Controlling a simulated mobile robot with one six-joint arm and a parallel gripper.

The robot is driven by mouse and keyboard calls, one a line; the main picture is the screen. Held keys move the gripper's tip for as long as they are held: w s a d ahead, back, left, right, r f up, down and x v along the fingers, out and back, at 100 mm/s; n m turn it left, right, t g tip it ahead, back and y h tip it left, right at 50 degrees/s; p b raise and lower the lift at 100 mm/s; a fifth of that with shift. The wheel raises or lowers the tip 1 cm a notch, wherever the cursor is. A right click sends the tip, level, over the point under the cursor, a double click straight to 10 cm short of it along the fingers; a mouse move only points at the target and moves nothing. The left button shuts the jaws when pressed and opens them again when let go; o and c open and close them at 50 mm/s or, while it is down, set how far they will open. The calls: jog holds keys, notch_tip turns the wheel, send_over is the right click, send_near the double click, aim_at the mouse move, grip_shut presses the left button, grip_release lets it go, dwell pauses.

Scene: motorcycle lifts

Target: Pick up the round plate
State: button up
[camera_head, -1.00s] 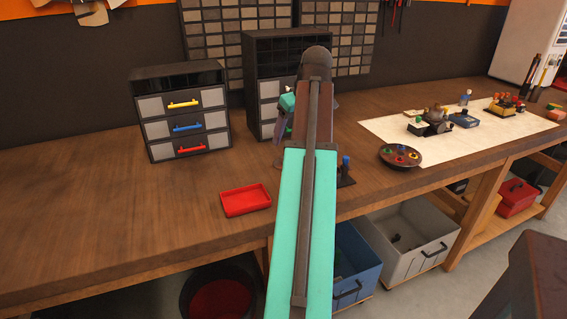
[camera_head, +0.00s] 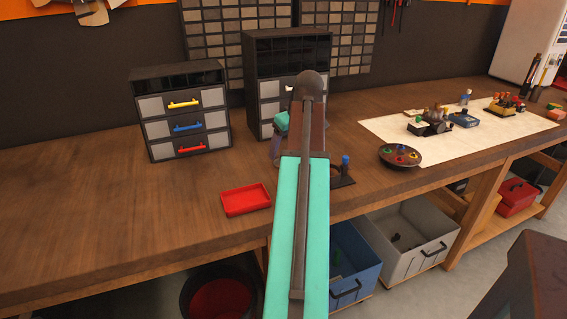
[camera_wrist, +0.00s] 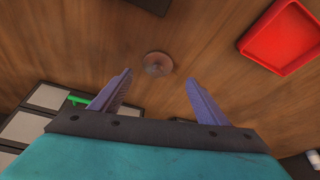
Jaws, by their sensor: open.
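A small, round, brown plate-like disc (camera_wrist: 157,64) lies flat on the wooden bench in the wrist view. Its colour is close to the wood. My gripper (camera_wrist: 157,80) is open and empty above the bench, with its two purple fingers apart and the disc showing between and just beyond their tips. The height gap is hard to judge. In the head view my arm hides the disc and most of my gripper; only a teal and purple part shows left of the arm.
A red tray (camera_head: 246,200) lies near the front edge; it also shows in the wrist view (camera_wrist: 285,38). Drawer cabinets (camera_head: 184,112) stand behind. A dark stand with a blue knob (camera_head: 343,178) is right of my arm. A round dark dish (camera_head: 400,156) holds several coloured pieces farther right.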

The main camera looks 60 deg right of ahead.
jog(key=shift+d+p+x, duration=0.1)
jog(key=shift+p+x, duration=0.1)
jog(key=shift+x, duration=1.1)
jog(key=shift+d+p+x, duration=0.15)
jog(key=shift+x, duration=1.15)
jog(key=shift+s, duration=0.2)
jog(key=shift+c, duration=0.5)
jog(key=c, duration=1.1)
